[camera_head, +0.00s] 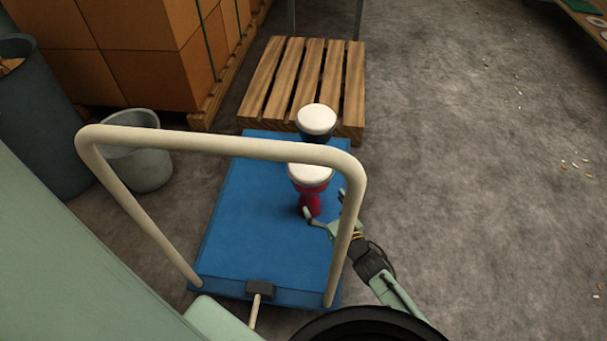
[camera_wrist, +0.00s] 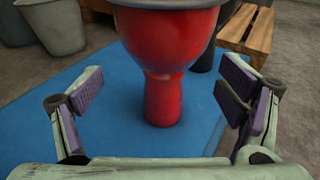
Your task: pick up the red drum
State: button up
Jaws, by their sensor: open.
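The red drum (camera_head: 312,190) stands upright on the blue bed of a platform cart (camera_head: 250,230). It has a white head, a wide red bowl and a narrower red stem, partly crossed by the cart's handle in the head view. My gripper (camera_head: 322,217) is open, just in front of the drum's lower part. In the wrist view the red drum (camera_wrist: 168,60) is centred between the open fingers of my gripper (camera_wrist: 160,105), with clear gaps on both sides. The stem stands a little beyond the fingertips. The drum's top is cut off in that view.
A dark drum with a white head (camera_head: 316,122) stands close behind the red one. The cart's cream handle (camera_head: 230,146) arches over the near side, beside my arm. A wooden pallet (camera_head: 310,75), a grey bucket (camera_head: 145,165) and boxes lie beyond. The floor to the right is mostly clear.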

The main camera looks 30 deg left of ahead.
jog(key=b, duration=0.5)
send_near(312, 201)
jog(key=x, duration=0.7)
jog(key=shift+w+a, duration=0.25)
jog(key=shift+w+r+b+x, duration=0.1)
jog(key=shift+r+b+x, duration=0.1)
jog(key=shift+x, duration=0.7)
jog(key=shift+w+r+b+x, duration=0.1)
jog(key=shift+b+x, duration=0.1)
jog(key=shift+x, duration=0.7)
jog(key=shift+w+r+b+x, duration=0.1)
jog(key=shift+r+b+x, duration=0.1)
jog(key=shift+x, duration=0.7)
jog(key=shift+c, duration=0.3)
jog(key=shift+d, duration=0.1)
jog(key=c, duration=2)
jog(key=shift+c, duration=0.2)
jog(key=shift+r, duration=0.1)
